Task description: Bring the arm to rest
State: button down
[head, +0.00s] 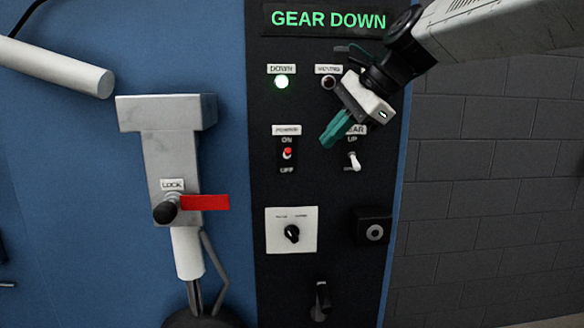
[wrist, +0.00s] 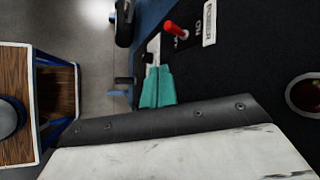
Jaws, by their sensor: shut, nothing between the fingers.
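My gripper (head: 336,129) is in front of the black control panel (head: 322,193) in the head view, at the upper right of the panel. Its teal fingers are shut with nothing between them. They hang between the red-tipped power switch (head: 287,154) and the white gear switch (head: 353,161), and partly cover the gear label. In the wrist view the teal fingers (wrist: 157,86) lie together, with the red switch (wrist: 176,30) beyond them. My arm comes in from the upper right. Whether the fingertips touch the panel cannot be told.
A rotary knob (head: 291,233) sits lower on the panel. A landing gear leg with a red lock tag (head: 204,202) stands left. A wood-topped table (wrist: 18,58) shows in the wrist view.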

jog(key=s+d+f+n+h, duration=0.2)
jog(key=s+d+f+n, duration=0.2)
jog(key=s+f, duration=0.3)
jog(key=s+d+f+n+g+h, duration=0.1)
jog(key=s+d+f+n+h, duration=0.1)
jog(key=s+d+f+n, duration=0.3)
jog(key=s+d+f+n+g+h, duration=0.1)
jog(key=s+d+f+n+h, duration=0.2)
jog(key=s+d+f, duration=0.3)
jog(key=s+f+n, duration=0.1)
jog(key=s+f, duration=0.3)
jog(key=s, duration=0.6)
jog(key=shift+s+f+n, duration=0.3)
jog(key=shift+s+f, duration=0.05)
jog(key=shift+f, duration=0.05)
